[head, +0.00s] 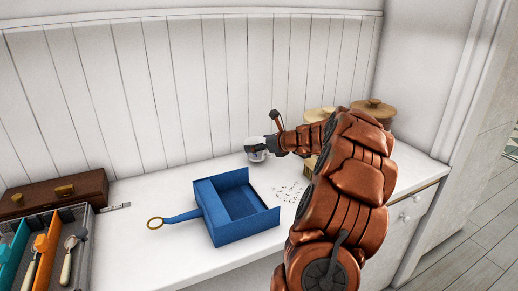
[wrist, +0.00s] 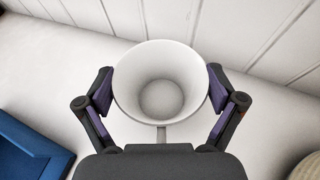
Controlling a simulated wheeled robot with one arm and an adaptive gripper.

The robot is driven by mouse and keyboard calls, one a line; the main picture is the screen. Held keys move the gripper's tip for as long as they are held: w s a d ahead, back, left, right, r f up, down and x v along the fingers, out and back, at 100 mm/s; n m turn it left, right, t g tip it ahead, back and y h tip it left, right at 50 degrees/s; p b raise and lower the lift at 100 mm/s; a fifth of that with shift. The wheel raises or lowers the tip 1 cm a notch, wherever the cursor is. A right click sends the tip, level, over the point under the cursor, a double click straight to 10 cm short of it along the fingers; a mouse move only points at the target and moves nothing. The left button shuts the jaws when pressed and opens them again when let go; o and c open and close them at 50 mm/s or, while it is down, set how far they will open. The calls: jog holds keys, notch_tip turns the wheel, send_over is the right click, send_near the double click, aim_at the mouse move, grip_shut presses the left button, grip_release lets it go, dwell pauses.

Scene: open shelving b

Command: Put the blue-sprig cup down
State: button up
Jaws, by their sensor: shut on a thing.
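The cup (wrist: 160,117) is white and round, and in the wrist view I look down into its empty inside. No blue sprig shows from this angle; its outer side is mostly hidden. My gripper (wrist: 160,88) is shut on the cup, with one finger pad on each side of the rim. The cup's handle points toward the gripper's palm. In the head view the cup (head: 256,153) is upright near the back wall, behind the blue box, with my gripper (head: 270,148) at its right. I cannot tell whether its base touches the counter.
A blue open box (head: 238,236) with a handle and brass ring stands in the middle of the white counter (head: 140,195). Small specks (head: 288,192) lie to its right. A brown case (head: 55,195) and a cutlery tray (head: 84,262) are at left.

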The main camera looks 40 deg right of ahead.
jog(key=shift+f, duration=0.75)
jog(key=o, duration=0.9)
jog(key=shift+s+r, duration=0.1)
jog(key=shift+s, duration=0.05)
jog(key=p+v, duration=0.1)
jog(key=v, duration=1)
jog(key=shift+s+r, duration=0.1)
jog(key=shift+s, duration=0.3)
